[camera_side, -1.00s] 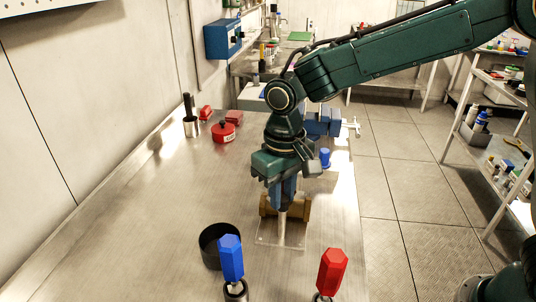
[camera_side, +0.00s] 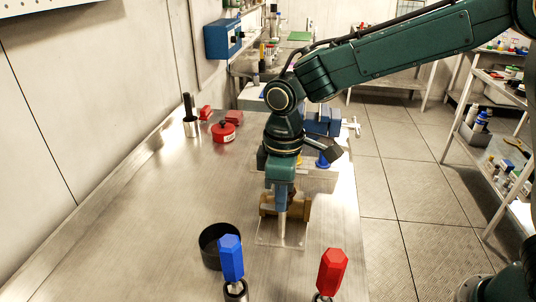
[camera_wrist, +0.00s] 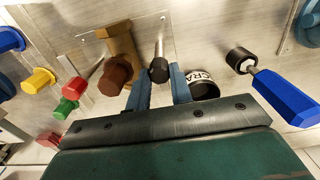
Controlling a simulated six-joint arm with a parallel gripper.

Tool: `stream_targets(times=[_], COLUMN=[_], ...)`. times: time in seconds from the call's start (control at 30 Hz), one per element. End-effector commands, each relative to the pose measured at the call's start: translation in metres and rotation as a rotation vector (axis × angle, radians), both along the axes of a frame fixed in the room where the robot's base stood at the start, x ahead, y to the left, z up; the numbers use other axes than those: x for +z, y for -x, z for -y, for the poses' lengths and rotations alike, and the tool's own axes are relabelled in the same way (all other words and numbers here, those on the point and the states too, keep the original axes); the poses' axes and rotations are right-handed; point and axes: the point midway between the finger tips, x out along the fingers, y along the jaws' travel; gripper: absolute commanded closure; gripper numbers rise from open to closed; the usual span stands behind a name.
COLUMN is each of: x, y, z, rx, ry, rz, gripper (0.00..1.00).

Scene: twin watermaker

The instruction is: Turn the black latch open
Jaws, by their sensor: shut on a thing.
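The black latch (camera_wrist: 159,70) shows in the wrist view as a dark end on a slim metal rod, beside a brown brass-like body (camera_wrist: 122,50). That body (camera_side: 298,207) also shows in the side view, on a clear plate (camera_side: 270,240) on the bench. My gripper (camera_wrist: 160,88) has its two blue fingers either side of the latch's dark end and is shut on it. In the side view my gripper (camera_side: 281,203) points down over the plate, and its fingers hide most of the latch. A metal rod shows just below them.
A black cup (camera_side: 212,250), a blue handle (camera_side: 231,258) and a red handle (camera_side: 331,272) stand close in front. A red pot (camera_side: 223,132), a metal cylinder with a dark top (camera_side: 191,125) and a blue vise (camera_side: 325,122) are farther back. The bench's left middle (camera_side: 130,210) is clear.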

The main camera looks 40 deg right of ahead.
Motion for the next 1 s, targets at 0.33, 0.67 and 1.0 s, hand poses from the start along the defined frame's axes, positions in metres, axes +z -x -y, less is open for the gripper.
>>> stream_targets(times=[0.33, 0.67, 1.0], x=[0.0019, 0.0012, 0.0047], y=[-0.0006, -0.0004, -0.0004], z=[-0.0004, -0.0003, -0.0003], rx=[0.015, 0.014, 0.013], ry=[-0.002, -0.001, -0.001], rz=[0.004, 0.003, 0.003], gripper=[1.0, 0.56, 0.56])
